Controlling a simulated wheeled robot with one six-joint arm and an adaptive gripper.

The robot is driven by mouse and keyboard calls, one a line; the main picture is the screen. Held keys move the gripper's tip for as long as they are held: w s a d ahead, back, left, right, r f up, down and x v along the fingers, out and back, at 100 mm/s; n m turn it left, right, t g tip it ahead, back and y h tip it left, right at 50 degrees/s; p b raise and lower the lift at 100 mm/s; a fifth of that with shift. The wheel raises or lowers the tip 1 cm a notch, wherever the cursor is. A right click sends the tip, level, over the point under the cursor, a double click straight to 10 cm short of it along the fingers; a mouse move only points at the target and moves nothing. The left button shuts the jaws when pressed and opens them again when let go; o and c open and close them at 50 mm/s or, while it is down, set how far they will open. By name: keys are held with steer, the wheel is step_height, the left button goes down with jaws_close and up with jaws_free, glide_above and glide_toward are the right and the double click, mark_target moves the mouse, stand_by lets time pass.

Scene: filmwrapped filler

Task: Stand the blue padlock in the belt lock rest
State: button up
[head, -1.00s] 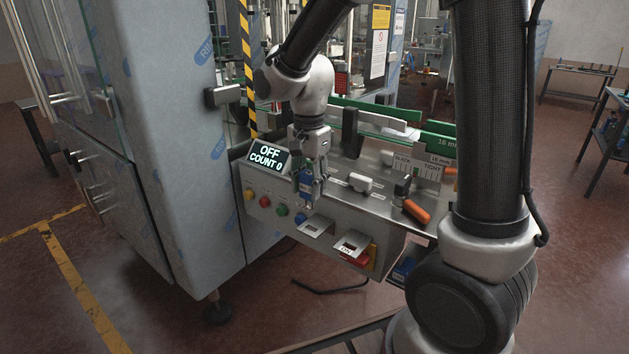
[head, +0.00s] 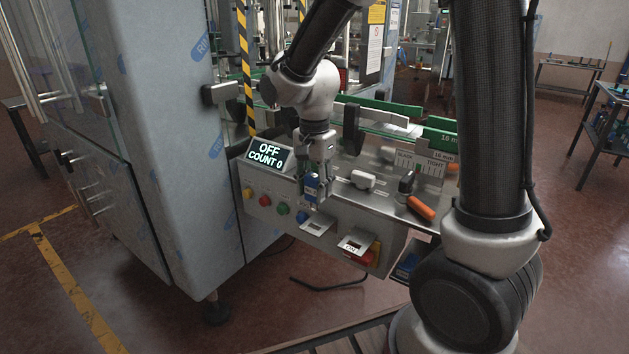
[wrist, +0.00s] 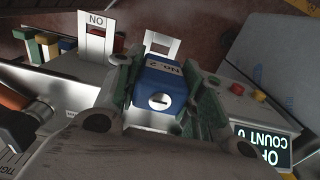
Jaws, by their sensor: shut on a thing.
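The blue padlock (head: 312,187) is held upright in my gripper (head: 316,180), above the front edge of the steel control panel. In the wrist view the padlock (wrist: 160,88), marked No. 2, sits between the two fingers, its keyhole side facing the camera. Its shackle is hidden. Two small slotted metal brackets stick out from the panel front: a left one (head: 317,225) just below the padlock, and a lettered right one (head: 356,242). I cannot tell from any label which is the belt lock rest. The padlock appears apart from both brackets.
A lit display (head: 268,154) reads OFF, COUNT 0. Coloured buttons, including a green one (head: 283,208), line the panel front left of the padlock. An orange-handled lever (head: 420,207) and a white block (head: 362,180) stand to the right. A tall grey cabinet (head: 165,130) stands left.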

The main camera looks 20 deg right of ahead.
mark_target(314, 211)
steer(key=shift+f, duration=3.85)
steer(key=shift+f, duration=0.35)
steer(key=o, duration=1.2)
steer(key=shift+r, duration=0.1)
